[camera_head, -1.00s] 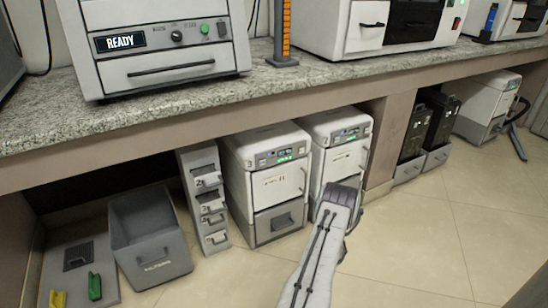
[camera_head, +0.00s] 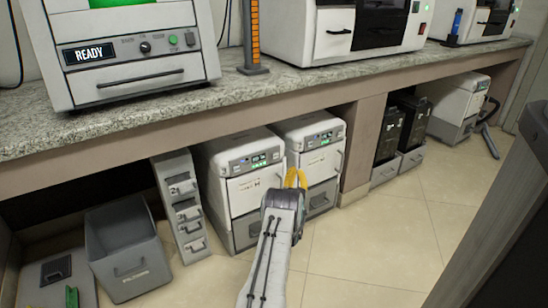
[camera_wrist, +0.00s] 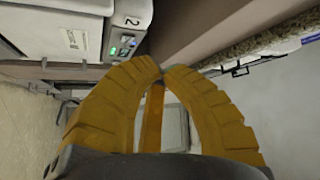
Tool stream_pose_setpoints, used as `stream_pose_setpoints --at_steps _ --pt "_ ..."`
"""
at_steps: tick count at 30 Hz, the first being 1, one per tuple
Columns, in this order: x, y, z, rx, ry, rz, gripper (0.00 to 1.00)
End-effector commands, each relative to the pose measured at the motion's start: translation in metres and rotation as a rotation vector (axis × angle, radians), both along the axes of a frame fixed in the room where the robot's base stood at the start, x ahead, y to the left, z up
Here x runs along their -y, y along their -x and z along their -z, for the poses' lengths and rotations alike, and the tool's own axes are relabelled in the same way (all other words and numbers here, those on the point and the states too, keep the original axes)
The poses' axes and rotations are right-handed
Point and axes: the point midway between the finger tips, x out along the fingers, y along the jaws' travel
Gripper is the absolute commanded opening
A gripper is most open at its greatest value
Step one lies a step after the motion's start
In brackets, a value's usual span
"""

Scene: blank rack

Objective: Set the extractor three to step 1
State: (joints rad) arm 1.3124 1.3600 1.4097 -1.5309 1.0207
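Several white extractor-like units with small lit panels stand under the counter. Two are side by side, the left unit (camera_head: 241,185) and the right unit (camera_head: 312,160). A third white unit (camera_head: 462,100) stands far right, past two dark canisters; its number is not readable, so I cannot confirm it as extractor three. In the wrist view a unit marked 2 (camera_wrist: 80,38) with green and blue lights is at upper left. My gripper (camera_head: 296,178) is in front of the right unit of the pair. Its yellow fingers (camera_wrist: 163,72) come together at the tips, with nothing visible held.
Two dark canisters (camera_head: 402,128) stand between the pair and the far unit. A grey bin (camera_head: 130,255) and a drawer stack (camera_head: 182,205) are at left. The counter (camera_head: 205,100) overhangs the units. A dark panel (camera_head: 510,215) blocks the lower right. Tiled floor (camera_head: 375,240) is open.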

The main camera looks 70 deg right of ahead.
Motion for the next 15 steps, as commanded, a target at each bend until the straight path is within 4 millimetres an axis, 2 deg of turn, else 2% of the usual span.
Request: stream_pose_setpoints --at_steps 4,15 --pt "-0.0055 0.0014 -0.0144 0.092 0.044 -0.030 0.00" --pt "-0.0053 0.0013 -0.0139 0.139 0.028 -0.049 0.00"
